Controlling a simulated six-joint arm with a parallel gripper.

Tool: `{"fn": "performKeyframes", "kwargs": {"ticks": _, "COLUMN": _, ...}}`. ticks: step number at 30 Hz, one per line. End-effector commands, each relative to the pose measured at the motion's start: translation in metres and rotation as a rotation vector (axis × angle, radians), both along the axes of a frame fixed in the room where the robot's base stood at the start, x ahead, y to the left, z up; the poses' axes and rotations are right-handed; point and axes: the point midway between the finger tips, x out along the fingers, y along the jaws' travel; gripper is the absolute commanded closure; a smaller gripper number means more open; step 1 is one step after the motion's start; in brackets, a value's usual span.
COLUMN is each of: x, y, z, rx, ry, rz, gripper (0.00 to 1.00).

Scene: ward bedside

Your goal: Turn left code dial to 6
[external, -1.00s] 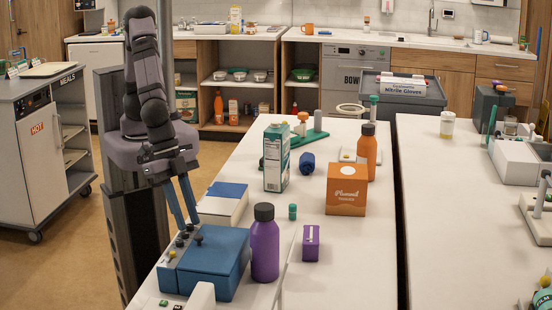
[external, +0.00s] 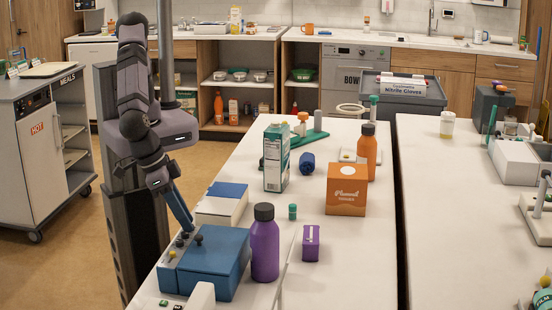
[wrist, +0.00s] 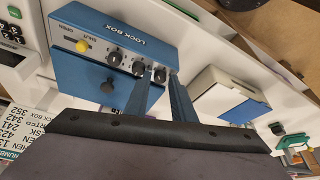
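The blue lock box (wrist: 112,88) lies on the white table, and it also shows at the table's near left in the external view (external: 213,262). Its panel has a yellow knob (wrist: 82,46) and a row of three dark dials. These are a dial nearest the knob (wrist: 114,59), a middle dial (wrist: 138,68) and an end dial (wrist: 160,75). The lettering appears upside down in the wrist view, so this end dial is the left one. My gripper (wrist: 161,80) has a finger on either side of that end dial. Whether the fingers touch it is unclear. The dial numbers are unreadable.
A purple bottle (external: 264,245) stands close beside the box. A white box with a blue panel (external: 222,205) lies just behind it. A printed number card (wrist: 40,140) shows at the wrist view's lower left. A carton (external: 276,158) and an orange box (external: 346,190) stand farther back.

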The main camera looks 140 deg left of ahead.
Motion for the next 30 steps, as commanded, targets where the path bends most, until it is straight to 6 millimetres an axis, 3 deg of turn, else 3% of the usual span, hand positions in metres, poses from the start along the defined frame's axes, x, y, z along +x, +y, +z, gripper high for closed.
{"fn": "performKeyframes", "kwargs": {"ticks": 1, "x": 0.001, "y": -0.001, "z": 0.006, "rx": 0.001, "ry": 0.003, "rz": 0.048, "gripper": 0.77}}
{"fn": "performKeyframes", "kwargs": {"ticks": 17, "x": 0.006, "y": -0.003, "z": 0.003, "rx": -0.001, "ry": -0.003, "rz": 0.474, "gripper": 0.77}}
{"fn": "performKeyframes", "kwargs": {"ticks": 30, "x": 0.007, "y": -0.028, "z": 0.06, "rx": -0.003, "ry": -0.007, "rz": 0.464, "gripper": 0.77}}
